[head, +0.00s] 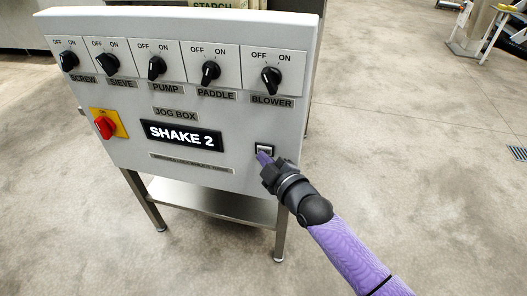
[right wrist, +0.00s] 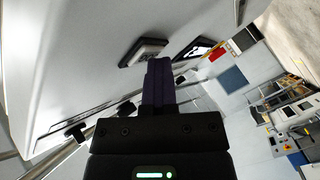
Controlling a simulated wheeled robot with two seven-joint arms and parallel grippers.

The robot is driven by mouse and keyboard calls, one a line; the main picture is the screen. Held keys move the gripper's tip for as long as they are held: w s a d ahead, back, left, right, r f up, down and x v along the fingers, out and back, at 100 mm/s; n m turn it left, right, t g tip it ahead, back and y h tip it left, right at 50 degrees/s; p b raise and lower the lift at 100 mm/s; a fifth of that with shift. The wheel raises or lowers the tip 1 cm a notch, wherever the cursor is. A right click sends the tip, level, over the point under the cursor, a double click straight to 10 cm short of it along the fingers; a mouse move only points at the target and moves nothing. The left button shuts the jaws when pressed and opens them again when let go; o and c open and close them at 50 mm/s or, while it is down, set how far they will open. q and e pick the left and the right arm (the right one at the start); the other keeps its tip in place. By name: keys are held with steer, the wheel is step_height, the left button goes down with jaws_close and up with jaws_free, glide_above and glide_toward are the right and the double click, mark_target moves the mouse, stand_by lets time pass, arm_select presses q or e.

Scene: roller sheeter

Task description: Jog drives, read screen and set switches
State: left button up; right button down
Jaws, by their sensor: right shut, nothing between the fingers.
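The grey jog box (head: 110,140) stands on a steel frame, its screen (head: 182,136) reading "SHAKE 2". Along its top are black OFF/ON knobs: SCREW (head: 68,61), SIEVE (head: 106,64), PUMP (head: 156,68), PADDLE (head: 210,73) and BLOWER (head: 271,80). The sieve knob leans left towards OFF; the others' settings are too small to tell surely. A red rotary switch (head: 105,127) on a yellow plate is at left. My right gripper (head: 262,156) is shut and empty at the square push button (head: 264,149). The button also shows in the right wrist view (right wrist: 143,50); contact is unclear.
A steel shelf (head: 215,200) spans the stand's legs below the box. Open concrete floor (head: 420,130) lies to the right. A metal stand (head: 470,35) is at the far right. Other equipment (right wrist: 290,115) shows in the right wrist view.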

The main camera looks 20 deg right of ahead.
arm_select(q)
steer(key=shift+w+r+p, duration=0.45)
steer(key=shift+r+p, duration=0.2)
steer(key=shift+p, duration=0.05)
arm_select(e)
steer(key=shift+s+a, duration=0.45)
steer(key=shift+s, duration=0.3)
arm_select(q)
steer(key=shift+s+r, duration=0.1)
steer(key=shift+w+r+t+p, duration=0.15)
steer(key=shift+w+r+p, duration=0.15)
steer(key=shift+r+p, duration=0.5)
steer(key=shift+w+r+t+p, duration=0.15)
steer(key=shift+w+r+p, duration=0.1)
steer(key=shift+r+p, duration=0.5)
arm_select(e)
steer(key=shift+s+a+f, duration=0.1)
steer(key=shift+s+a, duration=0.6)
steer(key=shift+s, duration=0.35)
steer(key=shift+s+a, duration=0.7)
steer(key=shift+s, duration=0.3)
